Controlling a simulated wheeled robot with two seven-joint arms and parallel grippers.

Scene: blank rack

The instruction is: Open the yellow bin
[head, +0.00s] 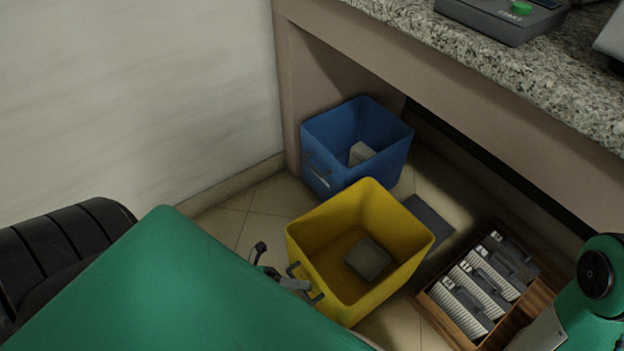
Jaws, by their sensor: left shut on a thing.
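The yellow bin (394,212) stands on the tiled floor in front of the counter, its top open. A grey block (368,258) lies inside it. A dark handle (317,298) is on its left-facing wall. My left gripper (302,284) is at that handle and shut on it; my green arm hides part of the bin's near side. My right gripper is not in view; only part of my right arm shows at the lower right.
A blue bin (335,133) with a pale block (361,153) inside stands behind the yellow bin, under the granite counter (480,50). A wooden tray (447,326) of grey-and-white items lies to the right. A wall rises at the left.

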